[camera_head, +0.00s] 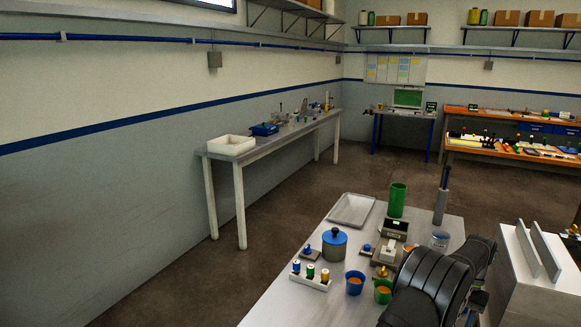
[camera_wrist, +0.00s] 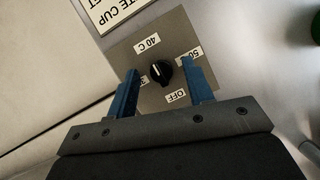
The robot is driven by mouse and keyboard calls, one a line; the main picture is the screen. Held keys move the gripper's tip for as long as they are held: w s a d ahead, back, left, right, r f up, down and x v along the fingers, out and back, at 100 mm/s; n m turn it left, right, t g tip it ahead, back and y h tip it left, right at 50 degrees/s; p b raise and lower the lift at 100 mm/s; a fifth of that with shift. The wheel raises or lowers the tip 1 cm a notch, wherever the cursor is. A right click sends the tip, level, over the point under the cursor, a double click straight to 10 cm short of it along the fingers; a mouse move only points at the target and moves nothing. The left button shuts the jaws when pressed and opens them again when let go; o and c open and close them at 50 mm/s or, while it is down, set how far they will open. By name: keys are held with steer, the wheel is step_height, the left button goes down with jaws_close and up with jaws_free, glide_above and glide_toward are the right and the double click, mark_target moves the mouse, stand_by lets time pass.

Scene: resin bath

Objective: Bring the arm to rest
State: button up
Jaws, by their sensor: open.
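My gripper (camera_wrist: 161,70) shows in the wrist view with its two blue fingers apart and nothing held between them. A black dial knob (camera_wrist: 160,72) on a grey plate (camera_wrist: 150,103) appears between the fingertips in the picture. I cannot tell how far the fingers are above it. The plate has labels "40 C" and "OFF", and two more labels partly covered by the fingers. The knob's white mark points toward the "40 C" side. In the head view my black arm covers the bench's near right part, and the gripper's fingers cannot be made out there.
The bench (camera_head: 272,305) carries a metal tray (camera_head: 351,209), a green cylinder (camera_head: 397,200), a blue-lidded pot (camera_head: 334,245), a white rack (camera_head: 311,280), and blue (camera_head: 354,283) and green (camera_head: 383,291) cups with orange contents. A grey post (camera_head: 441,195) stands at the back right. Floor left of the bench is clear.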

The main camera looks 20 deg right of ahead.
steer(key=n+g, duration=0.1)
steer(key=n, duration=0.2)
steer(key=shift+w+n+h, duration=0.1)
steer(key=shift+n+h, duration=0.2)
steer(key=shift+h, duration=0.1)
